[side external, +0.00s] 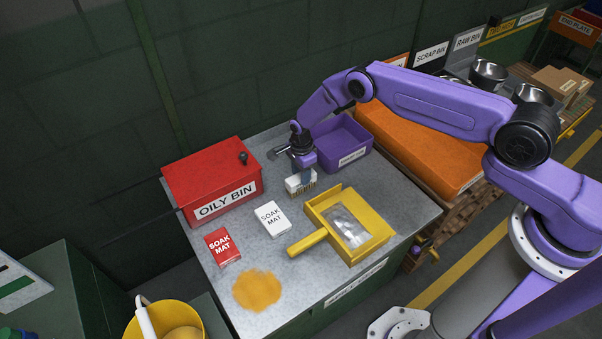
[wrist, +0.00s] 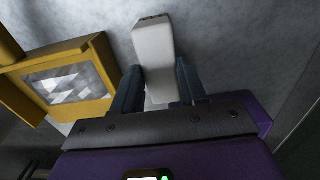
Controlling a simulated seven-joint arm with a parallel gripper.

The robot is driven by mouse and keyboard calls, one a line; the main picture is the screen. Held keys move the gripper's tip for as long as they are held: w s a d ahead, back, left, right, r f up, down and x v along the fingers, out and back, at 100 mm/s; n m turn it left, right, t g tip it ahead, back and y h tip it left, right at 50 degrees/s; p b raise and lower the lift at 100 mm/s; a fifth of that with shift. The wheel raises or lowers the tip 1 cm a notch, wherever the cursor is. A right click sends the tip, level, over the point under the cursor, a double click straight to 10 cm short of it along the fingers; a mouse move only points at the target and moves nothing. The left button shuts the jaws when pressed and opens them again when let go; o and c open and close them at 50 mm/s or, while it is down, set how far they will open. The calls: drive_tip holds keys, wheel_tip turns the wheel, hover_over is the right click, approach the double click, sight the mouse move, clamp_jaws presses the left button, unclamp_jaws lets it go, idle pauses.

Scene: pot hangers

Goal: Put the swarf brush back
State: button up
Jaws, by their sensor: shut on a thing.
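The swarf brush (side external: 295,184), a white block with tan bristles below, is under my gripper (side external: 304,172) near the middle of the grey bench. My gripper is shut on it. In the wrist view the white brush (wrist: 153,50) runs up between the two fingers of my gripper (wrist: 158,85). The bristles point down toward the bench; I cannot tell whether they touch it. A purple open tray (side external: 352,153) with a white label stands just behind and to the right of the brush. The label is too small to read.
A yellow dustpan (side external: 377,250) with shiny swarf lies in front; it also shows in the wrist view (wrist: 98,47). A red oily bin (side external: 198,169) stands left. White (side external: 272,219) and red (side external: 222,246) soak mats and an orange spill (side external: 257,290) lie on the bench.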

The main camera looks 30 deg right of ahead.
drive_tip(key=shift+f, duration=0.3)
drive_tip(key=o, duration=1)
drive_tip(key=shift+f, duration=0.1)
wheel_tip(320, 180, up, 12)
drive_tip(key=shift+r, duration=0.15)
